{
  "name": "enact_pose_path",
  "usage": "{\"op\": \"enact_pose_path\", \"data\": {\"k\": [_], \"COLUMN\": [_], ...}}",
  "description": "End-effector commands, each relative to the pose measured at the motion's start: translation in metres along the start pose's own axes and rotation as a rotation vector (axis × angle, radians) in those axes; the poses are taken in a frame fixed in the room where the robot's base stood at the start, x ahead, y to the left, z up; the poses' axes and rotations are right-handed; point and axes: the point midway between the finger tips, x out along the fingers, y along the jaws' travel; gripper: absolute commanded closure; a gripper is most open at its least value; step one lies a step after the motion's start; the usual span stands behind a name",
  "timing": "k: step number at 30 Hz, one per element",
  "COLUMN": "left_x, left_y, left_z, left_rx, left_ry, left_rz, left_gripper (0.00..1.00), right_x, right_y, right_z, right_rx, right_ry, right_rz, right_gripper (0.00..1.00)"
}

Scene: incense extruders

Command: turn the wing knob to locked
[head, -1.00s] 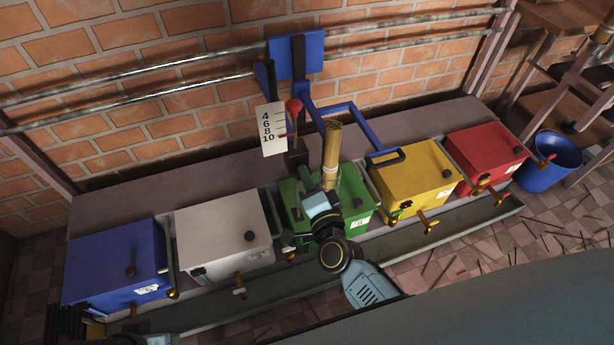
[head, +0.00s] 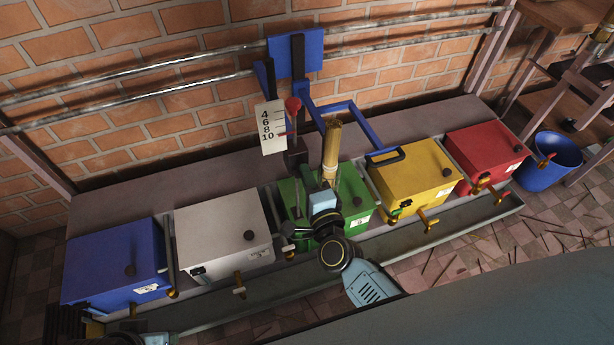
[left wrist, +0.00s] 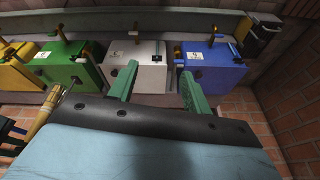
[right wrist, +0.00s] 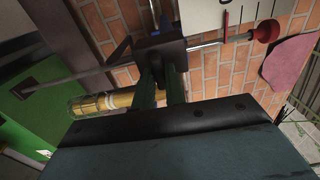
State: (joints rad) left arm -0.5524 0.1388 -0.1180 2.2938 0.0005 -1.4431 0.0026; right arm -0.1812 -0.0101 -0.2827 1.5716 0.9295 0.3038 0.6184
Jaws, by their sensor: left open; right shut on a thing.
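A black clamp block (head: 296,160) sits on the upright rod of the gauge stand, left of the bamboo bundle. In the right wrist view the block (right wrist: 160,48) is just beyond my right fingertips. My right gripper (right wrist: 162,75) is shut on a small part at the block, which I take to be the wing knob. The fingers hide most of it, so its angle and any locked mark cannot be read. My left gripper (left wrist: 157,80) is open and empty, facing the white extruder (left wrist: 135,62) and blue extruder (left wrist: 212,62) from a distance.
A red ball knob (head: 293,103) and a white scale card (head: 270,128) are above the block. The bamboo bundle (head: 331,155) stands close to my right gripper. Green (head: 355,190), yellow (head: 415,170) and red (head: 487,155) extruders stand to the right.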

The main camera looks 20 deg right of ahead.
Motion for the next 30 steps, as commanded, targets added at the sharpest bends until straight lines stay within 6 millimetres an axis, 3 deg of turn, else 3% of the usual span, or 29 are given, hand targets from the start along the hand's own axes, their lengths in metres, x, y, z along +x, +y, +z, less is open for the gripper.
{"op": "enact_pose_path", "data": {"k": [4,5,9,20,23,30], "left_x": [0.001,0.001,0.001,0.000,0.010,0.034], "left_y": [0.000,0.000,0.000,0.000,-0.002,-0.010], "left_z": [0.001,0.001,0.001,0.000,0.004,0.010], "left_rx": [0.000,0.000,-0.001,-0.001,0.000,0.007], "left_ry": [-0.001,-0.001,-0.001,0.003,-0.011,-0.029], "left_rz": [0.000,0.000,0.000,0.000,-0.002,-0.017], "left_gripper": [0.51,0.51,0.51,0.51,0.51,0.51], "right_x": [0.000,0.000,0.000,-0.007,-0.022,-0.076], "right_y": [0.000,0.000,0.000,0.000,0.000,0.000], "right_z": [0.000,0.000,0.000,0.000,0.000,0.000], "right_rx": [0.000,0.000,0.000,-0.002,-0.002,-0.004], "right_ry": [0.000,0.000,0.000,0.000,-0.001,-0.002], "right_rz": [0.000,0.000,0.000,0.002,0.003,0.005], "right_gripper": [1.00,0.83,0.67,0.67,0.67,0.67]}}
